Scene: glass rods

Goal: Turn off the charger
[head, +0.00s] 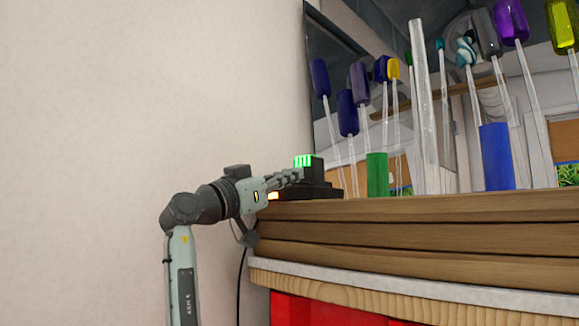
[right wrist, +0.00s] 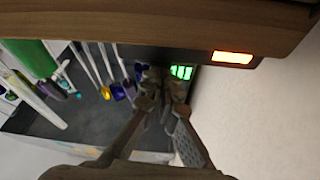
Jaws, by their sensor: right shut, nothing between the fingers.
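The charger (head: 318,191) is a low black base at the left end of the wooden shelf. A black block with a lit green display (head: 305,161) stands on it. An orange-lit switch (head: 273,196) glows on the charger's left end. In the right wrist view the orange light (right wrist: 232,58) and green display (right wrist: 181,72) both show. My right gripper (head: 297,176) is shut and empty, in front of the charger and just under the green display; contact cannot be told. The fingers (right wrist: 162,92) point toward the charger in the right wrist view. My left gripper is out of view.
Glass rods with coloured tops stand along the shelf (head: 400,208), with green (head: 377,175) and blue (head: 496,156) cylinders among them. A mirror (head: 345,60) is behind. A bare wall (head: 120,110) is at the left. A black cable (head: 240,285) hangs below the charger.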

